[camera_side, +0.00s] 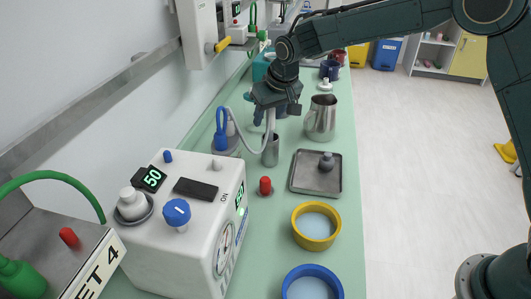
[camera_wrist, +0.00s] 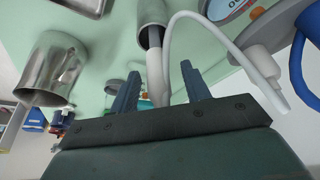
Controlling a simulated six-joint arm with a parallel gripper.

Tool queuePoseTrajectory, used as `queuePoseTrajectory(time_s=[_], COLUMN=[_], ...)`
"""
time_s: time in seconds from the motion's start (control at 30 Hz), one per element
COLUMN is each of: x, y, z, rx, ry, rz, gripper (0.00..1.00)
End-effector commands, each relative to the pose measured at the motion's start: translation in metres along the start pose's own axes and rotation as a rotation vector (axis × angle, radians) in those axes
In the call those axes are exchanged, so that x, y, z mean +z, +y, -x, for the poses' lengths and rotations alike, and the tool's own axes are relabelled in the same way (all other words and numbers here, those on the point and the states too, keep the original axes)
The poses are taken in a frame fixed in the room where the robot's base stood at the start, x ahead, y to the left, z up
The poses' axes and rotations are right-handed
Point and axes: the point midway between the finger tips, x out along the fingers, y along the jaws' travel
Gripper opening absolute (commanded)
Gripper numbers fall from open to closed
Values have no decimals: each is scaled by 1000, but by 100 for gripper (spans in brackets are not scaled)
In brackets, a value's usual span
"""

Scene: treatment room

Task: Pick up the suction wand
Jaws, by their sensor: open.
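The suction wand (camera_side: 270,124) stands in a small grey metal holder (camera_side: 270,151) on the green counter. In the wrist view the pale wand (camera_wrist: 157,82) has its dark lower part entering the holder (camera_wrist: 152,16). A white hose (camera_wrist: 232,42) loops away from the wand. My gripper (camera_side: 274,112) is at the wand's upper part, above the holder. In the wrist view my gripper (camera_wrist: 160,70) is open, and the wand shows between its two fingers with a gap on each side. I cannot tell whether either finger touches it.
A steel jug (camera_side: 321,118) stands close to the right of the holder. A metal tray (camera_side: 303,181) with a grey knob-like object (camera_side: 326,161) lies in front. A white machine (camera_side: 190,225) stands left, near a small red-topped item (camera_side: 265,186). Yellow (camera_side: 302,232) and blue (camera_side: 288,291) ringed dishes are nearer.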

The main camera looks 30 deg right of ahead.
Motion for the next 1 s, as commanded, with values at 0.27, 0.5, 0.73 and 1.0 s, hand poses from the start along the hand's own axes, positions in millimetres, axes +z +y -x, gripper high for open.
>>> queuePoseTrajectory(time_s=[0.27, 0.5, 0.73, 1.0], x=[0, 0, 0, 0], y=[0, 0, 0, 0], z=[-2, -2, -2, -2], rx=[0, 0, 0, 0], ry=[1, 1, 1, 1], rz=[-1, -1, -1, -1], gripper=[47, 47, 10, 0])
